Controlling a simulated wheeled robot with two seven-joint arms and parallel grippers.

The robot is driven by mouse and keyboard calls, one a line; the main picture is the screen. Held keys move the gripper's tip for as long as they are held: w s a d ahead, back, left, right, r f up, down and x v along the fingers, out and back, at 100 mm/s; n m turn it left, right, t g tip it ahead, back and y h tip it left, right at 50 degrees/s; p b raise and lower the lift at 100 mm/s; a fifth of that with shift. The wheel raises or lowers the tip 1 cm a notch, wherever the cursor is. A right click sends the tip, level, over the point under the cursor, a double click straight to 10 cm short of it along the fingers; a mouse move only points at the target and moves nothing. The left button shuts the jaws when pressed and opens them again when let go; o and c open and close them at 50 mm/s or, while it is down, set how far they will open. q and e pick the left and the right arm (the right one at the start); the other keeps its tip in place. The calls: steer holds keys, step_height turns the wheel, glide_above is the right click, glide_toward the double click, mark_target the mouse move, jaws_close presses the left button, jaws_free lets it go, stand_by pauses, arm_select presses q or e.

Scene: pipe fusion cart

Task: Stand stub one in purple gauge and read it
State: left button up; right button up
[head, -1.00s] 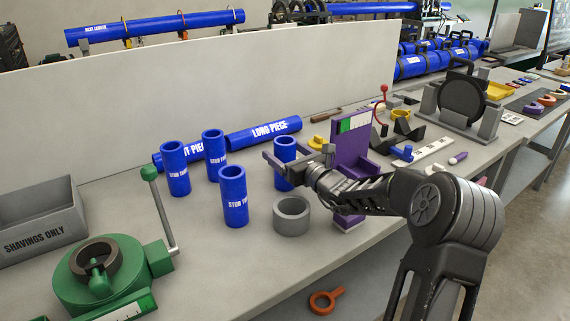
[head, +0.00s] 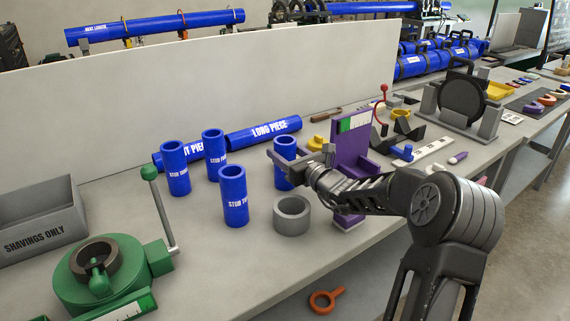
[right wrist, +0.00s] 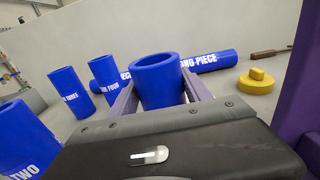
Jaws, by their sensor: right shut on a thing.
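A blue stub (head: 284,147) stands upright on the bench, its label hidden; it also shows in the right wrist view (right wrist: 159,85). My right gripper (head: 283,163) is shut on it, one finger on each side below its top rim. The purple gauge (head: 350,150), with a tall back plate and a green and white scale (head: 354,122), stands just right of the stub, partly behind my right arm. Its seat looks empty. Stub two (head: 234,196), stub three (head: 175,168) and stub four (head: 213,154) stand upright to the left. My left gripper is not in view.
A grey ring (head: 291,216) sits on the bench in front of the held stub. The long piece (head: 264,132) lies behind, near the pale panel (head: 230,85). A yellow knobbed piece (head: 317,143) lies behind the gripper. A green clamp tool (head: 105,270) stands front left.

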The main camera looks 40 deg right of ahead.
jaws_close()
step_height(320, 180, up, 10)
steer(key=shift+r, duration=0.1)
stand_by(0.4)
stand_by(0.5)
